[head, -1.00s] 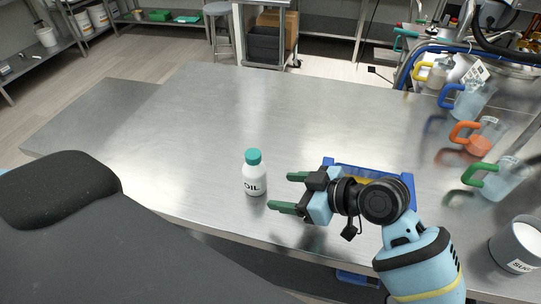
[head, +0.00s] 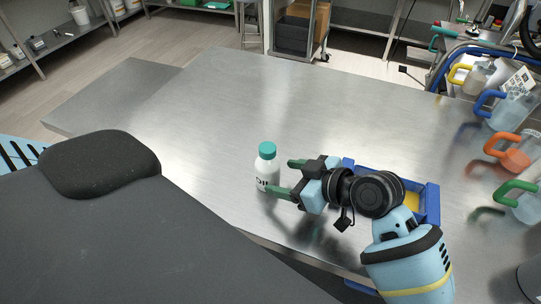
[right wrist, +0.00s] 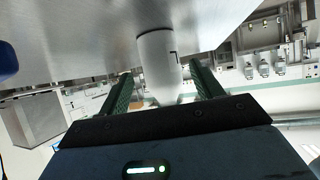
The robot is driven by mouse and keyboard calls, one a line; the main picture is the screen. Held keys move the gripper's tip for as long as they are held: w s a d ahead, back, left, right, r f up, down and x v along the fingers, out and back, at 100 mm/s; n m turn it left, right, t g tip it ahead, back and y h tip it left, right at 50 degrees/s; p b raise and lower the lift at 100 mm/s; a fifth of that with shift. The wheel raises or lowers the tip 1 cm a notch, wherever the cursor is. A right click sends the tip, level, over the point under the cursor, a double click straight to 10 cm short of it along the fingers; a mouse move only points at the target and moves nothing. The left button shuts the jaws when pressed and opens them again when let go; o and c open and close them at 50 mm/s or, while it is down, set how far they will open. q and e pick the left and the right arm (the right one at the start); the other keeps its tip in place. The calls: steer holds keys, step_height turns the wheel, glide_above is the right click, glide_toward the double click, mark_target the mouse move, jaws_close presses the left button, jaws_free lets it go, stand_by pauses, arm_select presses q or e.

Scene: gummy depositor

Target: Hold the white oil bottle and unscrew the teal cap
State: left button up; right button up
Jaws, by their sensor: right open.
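My right gripper (head: 279,176) is open just to the right of the bottle. In the right wrist view, the bottle (right wrist: 160,58) shows between the two spread green fingers (right wrist: 162,72), with a gap on each side. The cap cannot be made out there. My left gripper is not in view.
A blue tray (head: 431,205) with something yellow sits behind my right wrist. Jugs with yellow, blue, orange (head: 517,150) and green (head: 520,200) handles line the right side. The table's middle and left (head: 215,115) are clear.

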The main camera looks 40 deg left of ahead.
mark_target(278, 176)
steer(key=b+x, duration=0.1)
steer(key=x, duration=0.3)
steer(key=shift+f, duration=0.1)
steer(key=shift+a+f+b, duration=0.1)
steer(key=shift+a+b, duration=0.2)
steer(key=shift+a, duration=0.1)
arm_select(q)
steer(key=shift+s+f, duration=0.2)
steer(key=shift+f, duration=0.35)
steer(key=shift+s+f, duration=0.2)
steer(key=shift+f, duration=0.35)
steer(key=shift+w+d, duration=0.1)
arm_select(e)
steer(key=c, duration=0.7)
steer(key=shift+c, duration=1.1)
steer(key=o, duration=0.4)
steer(key=shift+c, duration=0.2)
jaws_close()
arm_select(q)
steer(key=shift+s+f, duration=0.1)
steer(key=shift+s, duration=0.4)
